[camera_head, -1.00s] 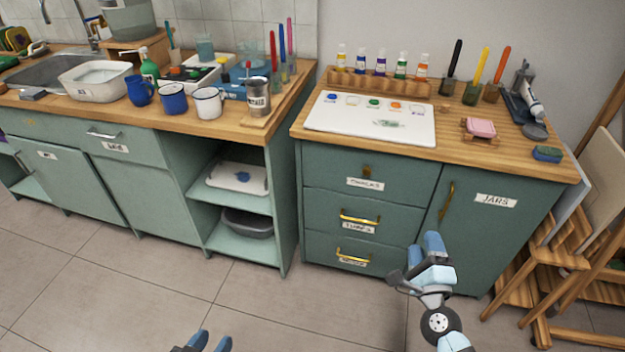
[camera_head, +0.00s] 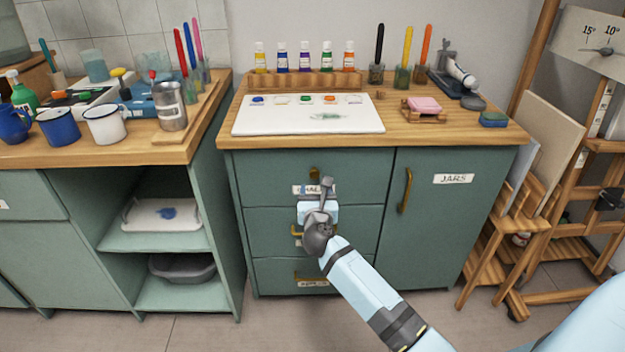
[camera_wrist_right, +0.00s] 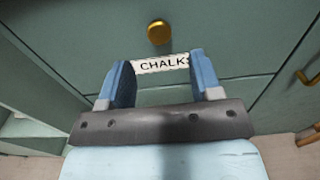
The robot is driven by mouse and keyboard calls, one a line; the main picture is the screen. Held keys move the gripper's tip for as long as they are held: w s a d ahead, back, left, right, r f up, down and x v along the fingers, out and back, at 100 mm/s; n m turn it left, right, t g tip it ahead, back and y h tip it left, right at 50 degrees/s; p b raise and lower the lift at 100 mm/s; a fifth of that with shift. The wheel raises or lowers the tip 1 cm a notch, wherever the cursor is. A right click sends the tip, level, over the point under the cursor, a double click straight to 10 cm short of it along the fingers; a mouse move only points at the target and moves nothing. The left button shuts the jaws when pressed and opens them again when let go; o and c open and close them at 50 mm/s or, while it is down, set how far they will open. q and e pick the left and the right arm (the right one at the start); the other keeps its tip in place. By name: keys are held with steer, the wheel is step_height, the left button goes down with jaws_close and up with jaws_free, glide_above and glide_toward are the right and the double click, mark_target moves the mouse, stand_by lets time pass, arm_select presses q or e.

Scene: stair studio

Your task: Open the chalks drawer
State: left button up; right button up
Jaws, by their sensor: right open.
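The chalks drawer (camera_head: 265,170) is the top drawer of the green cabinet, and its front is flush with the cabinet. Its small brass knob (camera_head: 314,173) sits above a white label; the knob also shows in the right wrist view (camera_wrist_right: 158,32). The label (camera_wrist_right: 162,64) reads "CHALK", its end hidden by a finger. My right gripper (camera_wrist_right: 158,80) is open and empty, its two blue fingers on either side of the label and below the knob. In the head view the right gripper (camera_head: 318,200) covers part of the label. My left gripper is not in view.
Two lower drawers have brass handles, partly hidden by my right arm. The jars door (camera_head: 430,220) is on the right with a vertical handle (camera_head: 405,190). A paint palette (camera_head: 300,120) lies on the wooden top (camera_head: 450,136). Wooden easels (camera_head: 530,180) stand at the right.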

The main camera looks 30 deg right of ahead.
mark_target(314, 176)
steer(key=b+x, duration=0.1)
steer(key=x, duration=0.5)
steer(key=shift+f, duration=0.1)
steer(key=shift+w+d, duration=0.2)
steer(key=shift+w, duration=0.3)
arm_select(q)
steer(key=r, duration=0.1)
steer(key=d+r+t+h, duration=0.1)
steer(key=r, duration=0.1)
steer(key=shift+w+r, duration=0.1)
arm_select(e)
jaws_close()
